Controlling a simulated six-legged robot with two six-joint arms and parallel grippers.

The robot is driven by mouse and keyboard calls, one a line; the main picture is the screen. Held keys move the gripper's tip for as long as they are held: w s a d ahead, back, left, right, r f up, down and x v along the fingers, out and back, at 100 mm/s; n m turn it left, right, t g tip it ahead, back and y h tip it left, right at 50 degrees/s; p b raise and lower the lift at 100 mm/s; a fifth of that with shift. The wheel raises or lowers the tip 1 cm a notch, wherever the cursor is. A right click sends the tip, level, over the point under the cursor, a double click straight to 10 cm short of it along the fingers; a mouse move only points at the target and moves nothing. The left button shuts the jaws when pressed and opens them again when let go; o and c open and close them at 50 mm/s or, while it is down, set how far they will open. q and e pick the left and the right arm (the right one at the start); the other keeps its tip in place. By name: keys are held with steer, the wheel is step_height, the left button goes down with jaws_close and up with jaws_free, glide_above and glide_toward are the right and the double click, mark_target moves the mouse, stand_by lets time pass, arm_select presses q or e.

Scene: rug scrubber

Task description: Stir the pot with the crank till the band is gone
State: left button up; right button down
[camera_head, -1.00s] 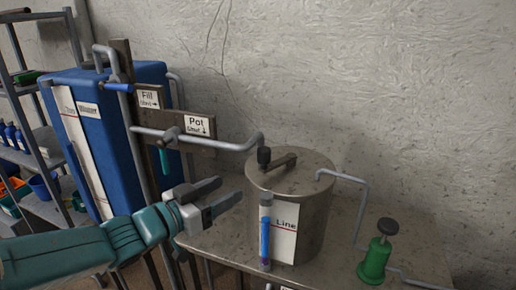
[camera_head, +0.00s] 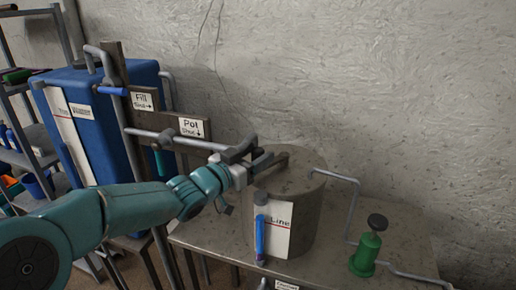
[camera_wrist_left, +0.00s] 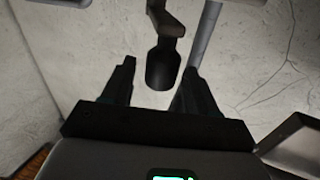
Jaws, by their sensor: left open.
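The grey metal pot (camera_head: 305,215) stands on the bench with a white "Line" label on its front. Its crank (camera_head: 281,161) lies across the lid. A sight tube (camera_head: 260,238) on the pot's front holds blue, with a small purple part low down; I cannot clearly tell a band. My left gripper (camera_head: 262,157) is open at the crank's left end and partly hides it. In the left wrist view the crank's dark handle (camera_wrist_left: 162,68) hangs between the two open fingers (camera_wrist_left: 157,88), with gaps on both sides. My right gripper is not in view.
A pipe with a "Pot" sign (camera_head: 191,127) runs just behind my left gripper. A blue tank (camera_head: 92,125) and a "Fill" sign (camera_head: 142,101) stand left. A green pump (camera_head: 367,255) stands right of the pot, joined by thin pipes. The wall is behind.

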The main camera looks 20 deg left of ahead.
arm_select(q)
steer(key=shift+w+d, duration=0.15)
steer(key=shift+w, duration=0.35)
steer(key=shift+w+d, duration=0.1)
steer(key=shift+d, duration=0.05)
jaws_close()
